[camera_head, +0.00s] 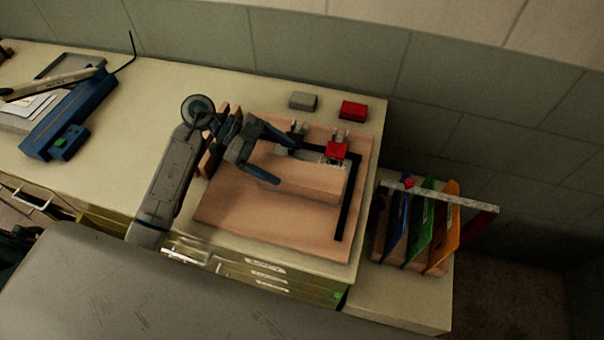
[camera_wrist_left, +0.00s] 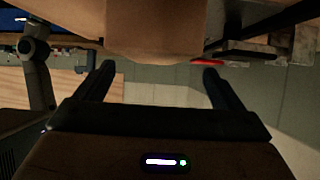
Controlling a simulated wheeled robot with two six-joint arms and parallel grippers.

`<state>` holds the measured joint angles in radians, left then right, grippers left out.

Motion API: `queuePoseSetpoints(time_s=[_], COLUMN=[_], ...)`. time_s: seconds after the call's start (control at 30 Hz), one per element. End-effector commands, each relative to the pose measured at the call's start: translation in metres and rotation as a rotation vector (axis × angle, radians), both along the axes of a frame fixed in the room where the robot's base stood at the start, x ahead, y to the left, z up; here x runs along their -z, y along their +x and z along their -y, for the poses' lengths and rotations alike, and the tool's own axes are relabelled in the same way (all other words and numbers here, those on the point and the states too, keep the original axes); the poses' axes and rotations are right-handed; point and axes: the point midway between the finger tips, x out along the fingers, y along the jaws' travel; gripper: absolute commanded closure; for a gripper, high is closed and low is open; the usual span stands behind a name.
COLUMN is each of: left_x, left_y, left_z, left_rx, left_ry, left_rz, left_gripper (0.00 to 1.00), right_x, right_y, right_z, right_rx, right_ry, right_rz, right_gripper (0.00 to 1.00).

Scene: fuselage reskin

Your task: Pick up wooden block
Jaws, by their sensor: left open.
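The wooden block (camera_head: 318,180) is a light brown bar lying on the wooden board (camera_head: 235,215) at the middle of the bench. My left gripper (camera_head: 284,162) is open, with its two dark fingers spread at the left end of the block. In the left wrist view, the block (camera_wrist_left: 155,25) fills the top middle. Its near end lies between and just past the open fingertips (camera_wrist_left: 158,72), with a gap visible on each side. Whether a finger touches the block cannot be told. My right gripper does not show.
A black angle bar (camera_head: 349,195) and a red-topped clamp (camera_head: 337,150) stand close to the block. Upright wooden pieces (camera_head: 213,150) stand beside my left wrist. Grey (camera_head: 303,101) and red (camera_head: 353,110) blocks lie behind. A rack of coloured panels (camera_head: 420,225) is at right.

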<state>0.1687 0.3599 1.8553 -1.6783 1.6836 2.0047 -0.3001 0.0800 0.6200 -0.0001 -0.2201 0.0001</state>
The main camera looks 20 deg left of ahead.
Motion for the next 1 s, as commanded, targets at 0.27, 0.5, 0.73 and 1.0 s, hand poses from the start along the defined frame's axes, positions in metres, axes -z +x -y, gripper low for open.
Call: queuePoseSetpoints(time_s=[0.27, 0.5, 0.73, 1.0], left_x=[0.006, 0.021, 0.023, 0.023], left_y=[-0.007, -0.008, -0.008, -0.008], left_z=[0.028, 0.048, 0.048, 0.048], left_rx=[-0.001, 0.0, -0.001, -0.001], left_ry=[-0.005, -0.002, 0.001, 0.0], left_rz=[-0.003, -0.001, 0.0, 0.0], left_gripper=[0.11, 0.11, 0.11, 0.58], right_x=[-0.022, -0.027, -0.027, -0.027], right_y=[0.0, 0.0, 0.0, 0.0], right_z=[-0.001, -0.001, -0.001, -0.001], right_rx=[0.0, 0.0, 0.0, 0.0], right_ry=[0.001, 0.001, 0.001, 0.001], right_rz=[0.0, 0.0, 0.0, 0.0], right_gripper=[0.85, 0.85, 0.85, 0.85])
